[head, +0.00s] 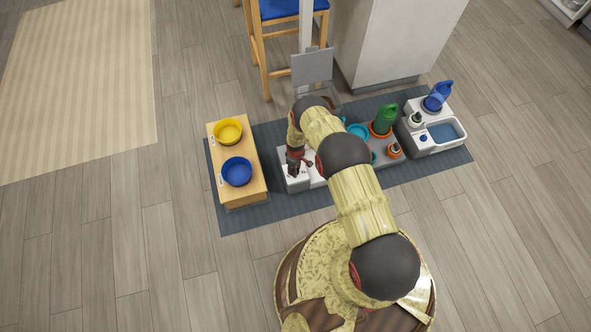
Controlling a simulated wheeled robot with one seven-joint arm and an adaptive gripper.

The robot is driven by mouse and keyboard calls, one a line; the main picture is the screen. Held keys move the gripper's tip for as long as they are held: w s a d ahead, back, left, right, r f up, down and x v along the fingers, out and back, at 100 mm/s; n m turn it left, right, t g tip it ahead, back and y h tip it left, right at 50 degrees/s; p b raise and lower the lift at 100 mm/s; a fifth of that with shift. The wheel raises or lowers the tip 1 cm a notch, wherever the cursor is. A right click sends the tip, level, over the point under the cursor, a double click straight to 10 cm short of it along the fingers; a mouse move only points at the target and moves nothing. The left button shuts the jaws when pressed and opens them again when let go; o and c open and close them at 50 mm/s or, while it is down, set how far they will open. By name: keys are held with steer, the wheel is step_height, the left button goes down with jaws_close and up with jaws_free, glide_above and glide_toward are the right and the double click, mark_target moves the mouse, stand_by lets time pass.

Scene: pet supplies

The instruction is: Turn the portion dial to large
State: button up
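My gripper (297,166) is dark and small in the head view. It points down over the left front part of a white unit (297,184) that looks like the feeder. I cannot tell whether its fingers are open or shut, or whether they touch anything. A grey panel (312,67), seemingly a raised lid, stands upright behind my arm. My arm covers much of the middle of the unit. I cannot make out the portion dial or its setting; it is hidden or too small.
A wooden stand (246,194) at the left holds a yellow bowl (228,130) and a blue bowl (237,171). At the right are a green bottle (384,119) and a white-and-grey unit with a water basin (446,132). All stand on a dark mat (222,219).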

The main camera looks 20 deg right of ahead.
steer(key=o, duration=1.1)
step_height(320, 180, up, 12)
steer(key=shift+f, duration=0.1)
stand_by(0.5)
